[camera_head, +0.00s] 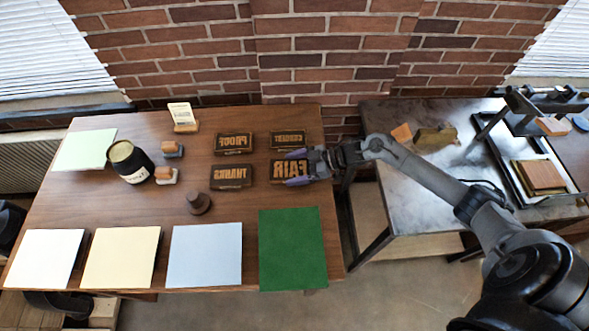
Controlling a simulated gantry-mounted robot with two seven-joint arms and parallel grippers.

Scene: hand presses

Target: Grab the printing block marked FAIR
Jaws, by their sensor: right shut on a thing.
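The printing block marked FAIR (284,173) is dark with raised wood-toned letters in mirror writing. It lies on the right part of the wooden table. My right gripper (298,167) reaches in from the right and is shut on the block's right end, with its fingers covering that edge. I cannot tell whether the block is lifted off the table. Beside it are a THANKS block (230,177), a PROOF block (233,144) and another lettered block (287,139). My left gripper is not in view.
Paper stacks in white (45,258), cream (121,257), blue (205,253) and green (292,248) line the wooden table's (110,205) front. A dark can (130,161), stampers and a dark knob (199,202) stand left of the blocks. A grey table (400,200) with a press is at right.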

